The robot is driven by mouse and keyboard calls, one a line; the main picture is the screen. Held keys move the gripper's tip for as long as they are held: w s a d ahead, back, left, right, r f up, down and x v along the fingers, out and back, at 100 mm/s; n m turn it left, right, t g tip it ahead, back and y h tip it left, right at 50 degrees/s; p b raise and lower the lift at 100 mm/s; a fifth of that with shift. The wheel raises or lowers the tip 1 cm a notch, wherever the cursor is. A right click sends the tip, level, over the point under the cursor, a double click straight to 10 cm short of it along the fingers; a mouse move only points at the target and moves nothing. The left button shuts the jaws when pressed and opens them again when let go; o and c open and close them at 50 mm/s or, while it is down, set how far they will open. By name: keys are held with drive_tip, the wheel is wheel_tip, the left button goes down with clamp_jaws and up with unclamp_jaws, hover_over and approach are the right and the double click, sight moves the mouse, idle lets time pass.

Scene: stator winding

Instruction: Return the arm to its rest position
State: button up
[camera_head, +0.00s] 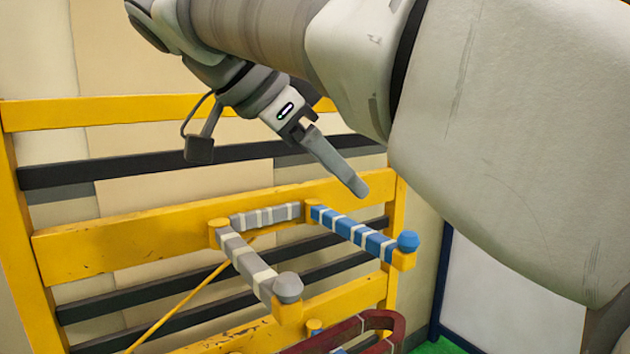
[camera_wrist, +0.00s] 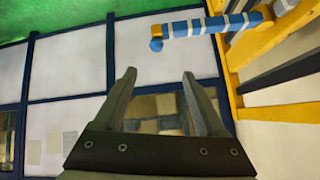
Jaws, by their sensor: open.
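My gripper (camera_wrist: 158,100) shows in the wrist view with its two fingers spread apart and nothing between them. In the head view my gripper (camera_head: 345,172) hangs from my arm at the upper middle, in front of the yellow rack and above the blue wrapped bar. From that side one finger hides the other. My arm fills the upper right of the head view.
The yellow rack (camera_head: 130,240) carries a grey wrapped bar (camera_head: 240,255) and a blue wrapped bar (camera_head: 350,228), which also shows in the wrist view (camera_wrist: 205,27). A dark red part (camera_head: 350,330) lies low in front. White panels (camera_wrist: 70,70) stand beyond the fingers.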

drive_tip(key=w+d+f+n, duration=0.2)
drive_tip(key=w+d+n, duration=0.1)
drive_tip(key=w, duration=0.1)
drive_tip(key=s+d+f+n+y+p, duration=0.1)
drive_tip(key=s+d+f+n+y, duration=0.3)
drive_tip(key=s+f, duration=0.4)
drive_tip(key=s+d+f+n+y+p, duration=0.1)
drive_tip(key=s+d+f+n+y, duration=0.2)
drive_tip(key=s+f+n, duration=0.4)
wheel_tip(320, 180, down, 7)
drive_tip(key=shift+s+d+f+t+y, duration=0.1)
drive_tip(key=shift+s+d+t+y, duration=0.2)
drive_tip(key=shift+s+d+y, duration=0.25)
drive_tip(key=c, duration=0.4)
drive_tip(key=shift+o, duration=0.2)
drive_tip(key=shift+a, duration=0.1)
